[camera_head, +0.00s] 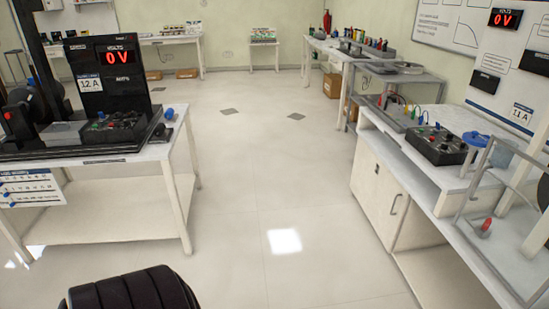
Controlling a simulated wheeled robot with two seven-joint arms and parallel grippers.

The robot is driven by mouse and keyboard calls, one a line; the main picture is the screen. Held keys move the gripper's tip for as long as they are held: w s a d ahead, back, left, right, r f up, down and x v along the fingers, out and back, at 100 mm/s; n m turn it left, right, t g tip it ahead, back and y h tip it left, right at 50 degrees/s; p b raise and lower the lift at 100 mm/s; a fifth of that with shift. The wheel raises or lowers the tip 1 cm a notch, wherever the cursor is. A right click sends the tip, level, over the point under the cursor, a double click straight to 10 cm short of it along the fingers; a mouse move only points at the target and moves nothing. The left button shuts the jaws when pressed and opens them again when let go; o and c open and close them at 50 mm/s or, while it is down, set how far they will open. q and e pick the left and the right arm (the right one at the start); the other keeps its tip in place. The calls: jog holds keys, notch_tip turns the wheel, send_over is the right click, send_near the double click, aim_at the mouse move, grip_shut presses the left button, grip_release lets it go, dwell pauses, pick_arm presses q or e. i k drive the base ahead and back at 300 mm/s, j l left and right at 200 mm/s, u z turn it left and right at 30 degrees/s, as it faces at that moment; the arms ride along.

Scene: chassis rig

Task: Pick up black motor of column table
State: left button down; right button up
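Neither of my grippers is in view. I cannot tell for certain which thing is the black motor. A black round, motor-like part (22,112) sits at the left edge, on the white left table (150,155). A black control box (113,128) with knobs is in front of that panel.
A white bench (390,165) on the right holds another black control box (436,145) and a metal frame. Further benches (165,40) with equipment and a red extinguisher (327,22) are at the back. The pale floor (250,185) between the tables is clear. A black ribbed shape (130,290) shows at the bottom.

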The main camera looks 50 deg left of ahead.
aim_at(160, 132)
jog(key=u, duration=2.45)
